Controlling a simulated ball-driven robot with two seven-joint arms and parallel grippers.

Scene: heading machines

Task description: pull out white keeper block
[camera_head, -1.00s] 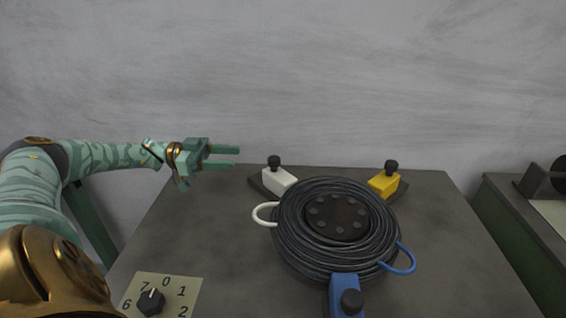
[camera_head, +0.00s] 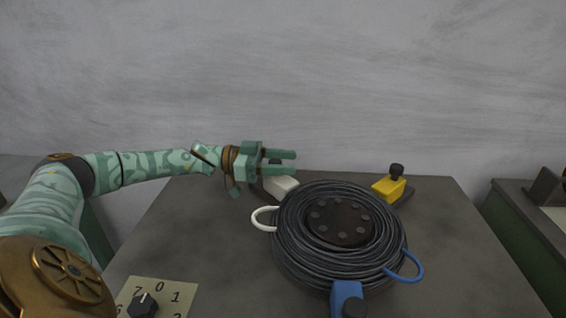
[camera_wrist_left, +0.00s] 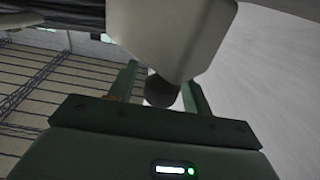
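The white keeper block (camera_head: 281,188) sits at the back of the table, beside the coil, with a dark knob on top. My left gripper (camera_head: 294,163) is at the block's knob, its fingers pointing right in the head view. In the left wrist view the pale block (camera_wrist_left: 180,32) fills the top middle, and its dark knob (camera_wrist_left: 160,91) lies between the two fingers. The fingers are apart, with a gap on the knob's left side; whether the right finger touches it I cannot tell. The gripper hides part of the block and knob in the head view. My right gripper is not in view.
A black cable coil (camera_head: 290,240) with white and blue loops fills the table's middle. A yellow block (camera_head: 389,189) stands behind it, a blue block (camera_head: 346,297) in front. A numbered dial (camera_head: 143,303) is front left. The table's left part is clear.

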